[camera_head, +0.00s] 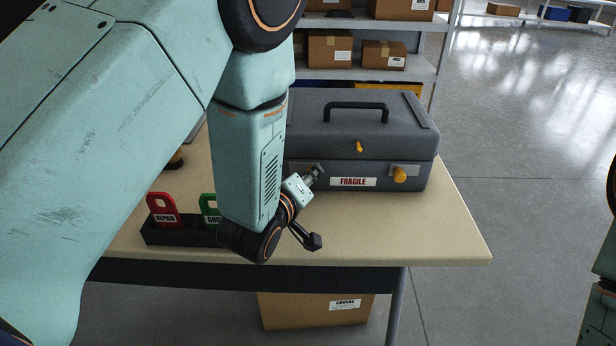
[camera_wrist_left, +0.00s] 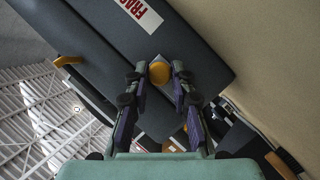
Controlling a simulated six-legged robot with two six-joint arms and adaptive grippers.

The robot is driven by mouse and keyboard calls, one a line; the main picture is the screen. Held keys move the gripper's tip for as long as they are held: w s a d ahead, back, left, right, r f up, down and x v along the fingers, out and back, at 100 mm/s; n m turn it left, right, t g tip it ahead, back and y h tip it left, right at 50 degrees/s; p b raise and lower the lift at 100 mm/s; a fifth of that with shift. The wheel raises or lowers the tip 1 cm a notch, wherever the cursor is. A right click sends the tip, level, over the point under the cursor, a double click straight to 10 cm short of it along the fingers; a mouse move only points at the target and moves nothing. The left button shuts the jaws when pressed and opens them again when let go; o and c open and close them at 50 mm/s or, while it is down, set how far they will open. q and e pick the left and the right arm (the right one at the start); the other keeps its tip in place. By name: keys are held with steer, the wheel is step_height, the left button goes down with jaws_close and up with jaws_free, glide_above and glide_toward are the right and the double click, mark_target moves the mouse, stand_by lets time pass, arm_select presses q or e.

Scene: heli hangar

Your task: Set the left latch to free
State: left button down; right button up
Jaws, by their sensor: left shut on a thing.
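A grey case (camera_head: 330,152) with a black top handle and a FRAGILE label stands closed on the table. Its left latch has an orange-yellow knob, which shows in the left wrist view (camera_wrist_left: 159,72); in the head view my gripper hides most of it. My left gripper (camera_head: 313,175) is at the case front, left of the label. In the left wrist view its two fingers (camera_wrist_left: 158,84) are shut on the knob, one on each side. The right latch (camera_head: 400,175) shows its orange knob, clear of my gripper. My right gripper is out of view.
The beige table (camera_head: 440,230) is clear to the right of the case. A dark rack (camera_head: 175,237) holding a red REPAIR tag (camera_head: 162,212) and a green tag (camera_head: 208,206) stands close beside my left wrist. Shelves with boxes (camera_head: 330,50) are behind.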

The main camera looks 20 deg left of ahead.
mark_target(300, 170)
arm_select(q)
steer(key=shift+s+a, duration=0.2)
steer(key=shift+a, duration=0.6)
steer(key=shift+s+a, duration=0.2)
steer(key=shift+a, duration=0.65)
steer(key=c, duration=1.1)
jaws_free()
steer(key=shift+c, duration=0.2)
steer(key=v, duration=0.7)
steer(key=shift+s, duration=0.3)
